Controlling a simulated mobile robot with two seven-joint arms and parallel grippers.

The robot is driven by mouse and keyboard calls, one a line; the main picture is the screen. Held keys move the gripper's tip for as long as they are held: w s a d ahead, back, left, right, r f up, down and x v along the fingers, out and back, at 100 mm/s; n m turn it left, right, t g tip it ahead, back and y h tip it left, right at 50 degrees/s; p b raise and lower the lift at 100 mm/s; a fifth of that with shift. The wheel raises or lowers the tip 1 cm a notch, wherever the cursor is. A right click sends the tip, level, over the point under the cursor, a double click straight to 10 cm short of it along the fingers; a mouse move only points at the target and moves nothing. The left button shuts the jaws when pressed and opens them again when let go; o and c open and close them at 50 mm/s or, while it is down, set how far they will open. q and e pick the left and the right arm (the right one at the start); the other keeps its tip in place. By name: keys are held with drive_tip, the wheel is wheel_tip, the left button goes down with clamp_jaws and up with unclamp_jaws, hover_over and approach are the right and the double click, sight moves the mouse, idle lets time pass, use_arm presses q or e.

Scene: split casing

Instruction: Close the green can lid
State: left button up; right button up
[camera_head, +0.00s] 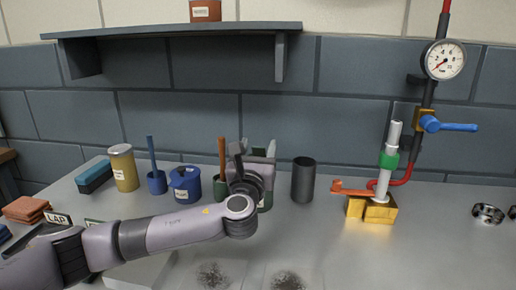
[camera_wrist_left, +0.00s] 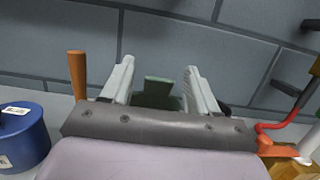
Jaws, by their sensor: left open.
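The green can (camera_head: 266,203) stands on the bench in the head view, mostly hidden behind my left gripper (camera_head: 258,160). In the left wrist view a green upright piece (camera_wrist_left: 158,86), which looks like its lid or lid tab, shows between my left gripper (camera_wrist_left: 159,72) fingers. Darker green lies just below it. The left fingers are spread, with a gap on both sides of the green piece, and hold nothing. I cannot tell the lid's exact angle. My right gripper is not in view.
A blue can (camera_head: 185,184) and a brown-handled tool (camera_head: 222,155) stand left of the gripper. A dark cylinder (camera_head: 303,180) stands close on the right. A brass valve block (camera_head: 371,209) with a red lever is further right.

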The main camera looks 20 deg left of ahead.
use_arm(q)
drive_tip(key=v, duration=0.6)
drive_tip(key=shift+s, duration=0.35)
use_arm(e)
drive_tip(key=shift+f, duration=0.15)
